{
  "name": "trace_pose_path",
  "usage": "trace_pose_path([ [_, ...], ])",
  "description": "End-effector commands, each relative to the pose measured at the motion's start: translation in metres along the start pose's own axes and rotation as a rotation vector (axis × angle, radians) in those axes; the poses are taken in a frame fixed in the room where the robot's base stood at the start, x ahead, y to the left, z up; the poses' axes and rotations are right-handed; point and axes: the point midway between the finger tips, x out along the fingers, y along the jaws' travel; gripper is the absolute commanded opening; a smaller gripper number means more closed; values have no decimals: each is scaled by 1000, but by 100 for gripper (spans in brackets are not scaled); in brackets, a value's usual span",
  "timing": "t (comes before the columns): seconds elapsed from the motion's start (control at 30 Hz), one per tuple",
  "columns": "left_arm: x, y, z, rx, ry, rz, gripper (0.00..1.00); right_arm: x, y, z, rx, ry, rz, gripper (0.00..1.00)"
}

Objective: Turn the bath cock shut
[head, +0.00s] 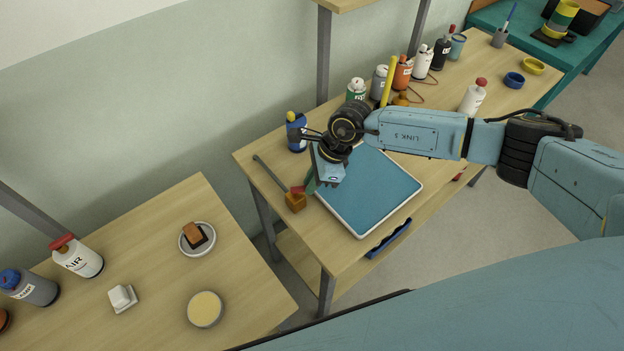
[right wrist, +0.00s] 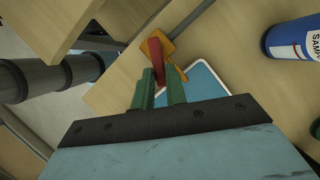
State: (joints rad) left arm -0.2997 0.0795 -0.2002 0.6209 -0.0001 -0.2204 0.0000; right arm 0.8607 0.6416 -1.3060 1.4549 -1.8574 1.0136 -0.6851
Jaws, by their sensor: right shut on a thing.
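The bath cock has an orange body (head: 295,203) with a red handle (head: 298,190), at the left front of the further table. A grey pipe (head: 270,173) runs from it towards the table's left edge. My right gripper (head: 311,183) reaches down over the cock. In the right wrist view its two green fingers (right wrist: 160,80) are shut on the red handle (right wrist: 156,52), in front of the orange body (right wrist: 160,44). The blue bath with a white rim (head: 372,192) lies right beside the cock, partly under my wrist. My left gripper is not in view.
A blue bottle (head: 297,133) stands close behind the wrist. Several bottles (head: 403,72) line the table's back. A white bottle with a red cap (head: 473,97) stands near the right arm. The nearer table (head: 245,270) holds dishes and bottles, with a gap between tables.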

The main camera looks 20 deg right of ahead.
Motion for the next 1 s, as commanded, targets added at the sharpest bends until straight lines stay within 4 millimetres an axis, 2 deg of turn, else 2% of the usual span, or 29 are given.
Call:
trace_pose_path([
  [0.27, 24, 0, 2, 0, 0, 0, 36, 3, -5, -1, -83, -2, 31, 0],
  [0.7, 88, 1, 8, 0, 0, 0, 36, 5, -17, 2, -361, -1, 145, 0],
  [1.0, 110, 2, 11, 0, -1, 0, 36, 3, -21, 5, -479, -1, 195, 0],
])
